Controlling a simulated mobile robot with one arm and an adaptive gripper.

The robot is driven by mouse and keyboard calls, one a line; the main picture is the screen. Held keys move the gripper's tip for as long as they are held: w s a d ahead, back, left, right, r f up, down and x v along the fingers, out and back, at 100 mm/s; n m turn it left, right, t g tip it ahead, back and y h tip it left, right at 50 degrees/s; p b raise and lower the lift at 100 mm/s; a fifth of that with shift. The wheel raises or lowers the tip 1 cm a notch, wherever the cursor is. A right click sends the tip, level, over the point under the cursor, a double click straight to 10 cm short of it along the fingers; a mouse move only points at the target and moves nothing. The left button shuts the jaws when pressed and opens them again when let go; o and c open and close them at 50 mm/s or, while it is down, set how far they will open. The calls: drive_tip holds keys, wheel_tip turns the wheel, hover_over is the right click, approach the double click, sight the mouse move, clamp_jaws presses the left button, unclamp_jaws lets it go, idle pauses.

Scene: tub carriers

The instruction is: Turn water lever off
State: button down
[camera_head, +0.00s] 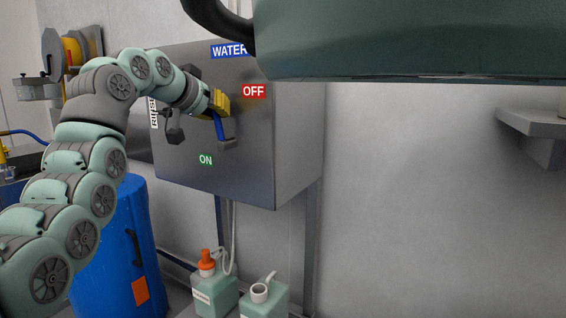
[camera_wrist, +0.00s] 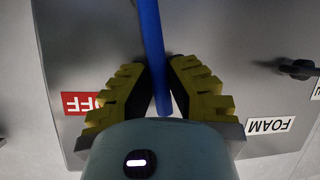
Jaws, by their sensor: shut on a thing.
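The water lever has a blue handle (camera_head: 219,128) on the front of a grey metal box, below a blue WATER sign (camera_head: 229,50). A red OFF label (camera_head: 254,91) is up and right of the handle, and a green ON label (camera_head: 205,160) is below it. The handle stands nearly upright above a grey bracket (camera_head: 228,144). My gripper (camera_head: 222,103) has its yellow fingers at the handle's upper part. In the wrist view the fingers (camera_wrist: 160,64) are on both sides of the blue handle (camera_wrist: 151,28), shut on it. The upside-down OFF label (camera_wrist: 84,103) is partly covered by a finger.
A second, dark lever (camera_head: 175,134) is left of the blue one, near the FOAM label (camera_wrist: 270,125). A blue barrel (camera_head: 120,250) stands below left. Green bottles (camera_head: 215,292) stand under the box (camera_head: 290,130). A large green object (camera_head: 410,40) blocks the upper right.

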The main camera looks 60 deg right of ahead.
drive_tip(key=shift+s+d+m+t+b, duration=0.15)
drive_tip(key=shift+s+m+t+b, duration=0.25)
drive_tip(key=shift+s+m+b, duration=0.95)
drive_tip(key=shift+w+n+b, duration=0.35)
drive_tip(key=shift+n+b, duration=0.1)
drive_tip(key=c, duration=0.9)
unclamp_jaws()
drive_tip(key=shift+w, duration=0.1)
drive_tip(key=shift+c, duration=0.2)
drive_tip(key=shift+r, duration=0.1)
drive_tip(key=v, duration=1.2)
